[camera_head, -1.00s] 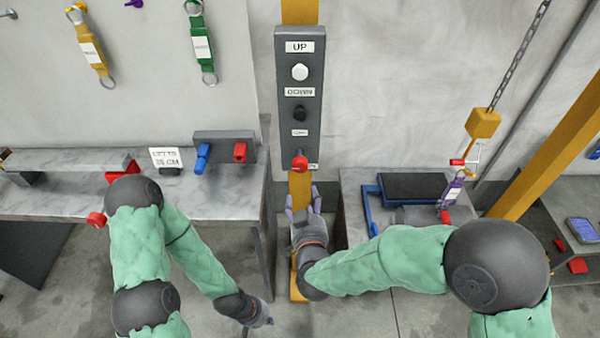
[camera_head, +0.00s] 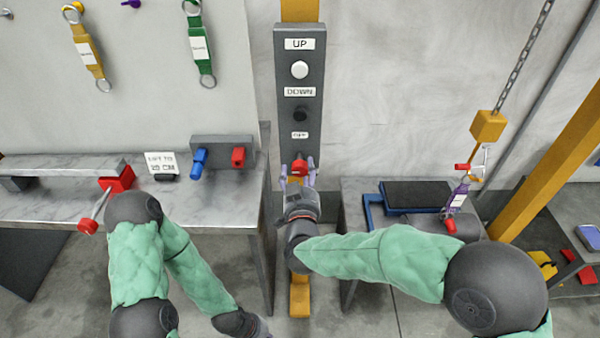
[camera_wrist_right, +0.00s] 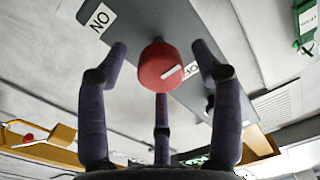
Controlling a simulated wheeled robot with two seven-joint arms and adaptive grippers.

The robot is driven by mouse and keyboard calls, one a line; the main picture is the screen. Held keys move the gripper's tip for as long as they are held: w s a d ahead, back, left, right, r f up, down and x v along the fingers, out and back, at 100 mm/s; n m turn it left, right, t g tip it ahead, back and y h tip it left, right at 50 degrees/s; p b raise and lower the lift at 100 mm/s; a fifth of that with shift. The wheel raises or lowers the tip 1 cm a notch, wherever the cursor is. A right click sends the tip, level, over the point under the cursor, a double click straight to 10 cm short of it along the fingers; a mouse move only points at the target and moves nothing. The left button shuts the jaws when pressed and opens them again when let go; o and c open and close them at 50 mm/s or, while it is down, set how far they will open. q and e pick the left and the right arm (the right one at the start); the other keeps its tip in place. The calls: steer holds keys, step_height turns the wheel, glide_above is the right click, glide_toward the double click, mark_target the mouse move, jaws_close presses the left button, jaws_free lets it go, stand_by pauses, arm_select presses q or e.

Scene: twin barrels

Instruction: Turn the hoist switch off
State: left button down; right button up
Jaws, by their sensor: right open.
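The hoist switch is a red rotary knob (camera_head: 299,166) low on the grey control panel (camera_head: 313,70). In the right wrist view the knob (camera_wrist_right: 152,58) has a white mark on its right side, pointing toward the OFF label (camera_wrist_right: 190,70). An ON label (camera_wrist_right: 101,18) is at upper left. My right gripper (camera_head: 298,174) is open, its fingers spread around the knob, with visible gaps at the sides; contact at the third finger is unclear. My left gripper (camera_head: 262,333) is mostly cut off at the bottom edge, so its state is unclear.
A white UP button (camera_head: 300,69) and a black DOWN button (camera_head: 300,114) sit above the knob. A grey workbench (camera_head: 225,205) is at left. At right a chain (camera_head: 522,60) hangs over a lower bench with a black pad (camera_head: 417,196).

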steer(key=shift+w, duration=0.85)
steer(key=shift+c, duration=0.3)
steer(key=c, duration=1.1)
